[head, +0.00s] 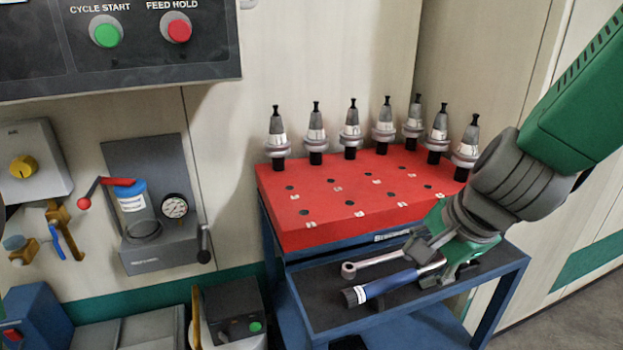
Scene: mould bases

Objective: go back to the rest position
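My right gripper (436,262) comes in from the upper right on its green and grey arm. It is over the right part of the dark tool shelf at the front of the blue cart. Its fingers look spread apart. A tool with a blue handle (385,284) and a grey tool with a round head (372,264) lie on the shelf, their right ends close to the fingers. I cannot tell whether the fingers touch them. My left gripper is not in view.
A red block (310,205) with rows of holes stands on the blue cart (506,285), with several tool holders (316,135) upright along its back and right edges. A control panel (140,45) is at upper left. A gauge unit (160,205) is on the left wall.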

